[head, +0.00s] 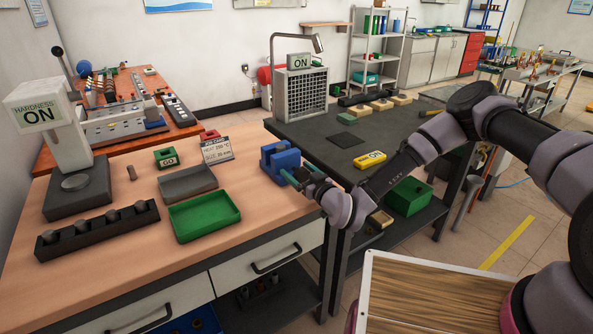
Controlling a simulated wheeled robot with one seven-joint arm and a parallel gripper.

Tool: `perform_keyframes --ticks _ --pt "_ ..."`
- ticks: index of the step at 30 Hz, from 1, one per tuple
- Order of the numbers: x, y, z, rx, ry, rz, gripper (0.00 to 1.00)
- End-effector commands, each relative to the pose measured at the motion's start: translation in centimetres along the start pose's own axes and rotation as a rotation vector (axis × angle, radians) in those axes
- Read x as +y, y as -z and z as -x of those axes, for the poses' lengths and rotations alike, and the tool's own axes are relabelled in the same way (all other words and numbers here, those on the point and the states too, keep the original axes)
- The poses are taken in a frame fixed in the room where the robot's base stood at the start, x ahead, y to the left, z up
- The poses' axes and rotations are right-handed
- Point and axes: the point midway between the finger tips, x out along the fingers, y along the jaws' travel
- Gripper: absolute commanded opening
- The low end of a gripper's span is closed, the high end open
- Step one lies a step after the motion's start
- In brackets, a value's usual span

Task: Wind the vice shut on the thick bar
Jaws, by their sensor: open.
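The blue vice (275,158) stands at the right edge of the wooden bench. My gripper (299,177) is at the vice's near right side, where the handle would be, and is open. The arm partly covers that side of the vice, so I cannot tell whether the fingers touch the handle. No bar can be made out between the jaws at this size. A small brown upright cylinder (131,173) stands on the bench to the left; I cannot tell whether it is the thick bar.
A dark table (335,125) with a yellow device (370,159) adjoins on the right, beneath my arm.

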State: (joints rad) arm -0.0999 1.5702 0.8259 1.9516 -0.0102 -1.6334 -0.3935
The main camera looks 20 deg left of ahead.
Motion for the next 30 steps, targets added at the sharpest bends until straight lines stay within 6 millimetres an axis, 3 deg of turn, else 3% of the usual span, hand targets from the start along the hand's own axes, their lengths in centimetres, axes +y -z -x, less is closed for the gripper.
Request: perform_keyframes --ticks 11,12,18,19,30 --pt "-0.01 0.04 -0.91 0.000 0.000 -0.001 0.92" --pt "-0.01 0.04 -0.91 0.000 0.000 -0.001 0.88" --pt "-0.01 0.04 -0.89 0.000 0.000 -0.001 0.12" --pt "-0.01 0.04 -0.89 0.000 0.000 -0.001 0.09" --pt "0.10 -0.01 -0.87 -0.001 0.001 -0.230 0.09"
